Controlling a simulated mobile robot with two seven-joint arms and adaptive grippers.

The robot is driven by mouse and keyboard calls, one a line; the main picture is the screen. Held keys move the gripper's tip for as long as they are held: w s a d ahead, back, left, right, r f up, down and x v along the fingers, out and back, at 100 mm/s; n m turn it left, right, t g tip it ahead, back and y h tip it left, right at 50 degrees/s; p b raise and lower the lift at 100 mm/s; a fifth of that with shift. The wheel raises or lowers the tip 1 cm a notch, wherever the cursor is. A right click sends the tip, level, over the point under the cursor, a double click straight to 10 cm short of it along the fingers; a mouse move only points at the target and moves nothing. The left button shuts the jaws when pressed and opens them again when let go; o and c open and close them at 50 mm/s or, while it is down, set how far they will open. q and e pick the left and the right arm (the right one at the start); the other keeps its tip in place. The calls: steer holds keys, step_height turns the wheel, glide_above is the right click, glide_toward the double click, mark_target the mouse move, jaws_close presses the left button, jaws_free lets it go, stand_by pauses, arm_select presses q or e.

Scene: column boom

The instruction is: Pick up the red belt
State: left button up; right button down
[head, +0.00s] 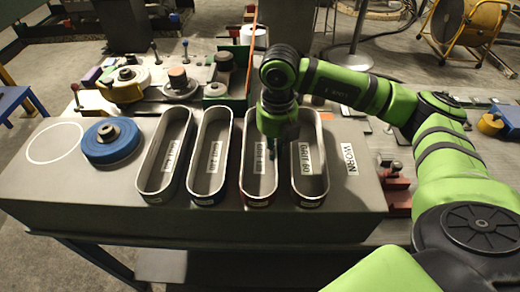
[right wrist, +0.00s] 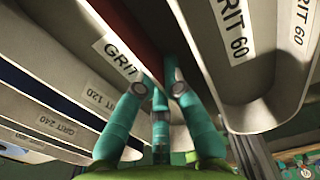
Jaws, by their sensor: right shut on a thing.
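Four upright oval loops with grit labels stand in a row on a grey bench top. The red belt (head: 258,201) shows as a red edge low on the third loop from the left. In the right wrist view the red strip (right wrist: 134,32) runs down to the fingers. My right gripper (head: 277,150) points down into that third loop. In the wrist view its teal fingers (right wrist: 158,90) are closed around the lower end of the red strip, partly covering a GRIT label. The exact contact is hidden. My left gripper is not in view.
A blue disc (head: 110,143) with a grey knob lies left of the loops, beside a white painted circle (head: 54,143). A WORN label (head: 350,159) is right of the loops. Tools and parts crowd the bench behind. The neighbouring loops (head: 209,160) stand close by.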

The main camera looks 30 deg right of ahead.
steer(key=shift+r, duration=0.35)
steer(key=r+b, duration=0.1)
steer(key=a+r+b, duration=0.1)
steer(key=r, duration=0.1)
steer(key=shift+r, duration=0.3)
steer(key=s+a+r+b, duration=0.2)
steer(key=a+r, duration=0.4)
steer(key=a, duration=0.4)
steer(key=shift+s+a+r, duration=0.25)
steer(key=shift+a+r, duration=0.05)
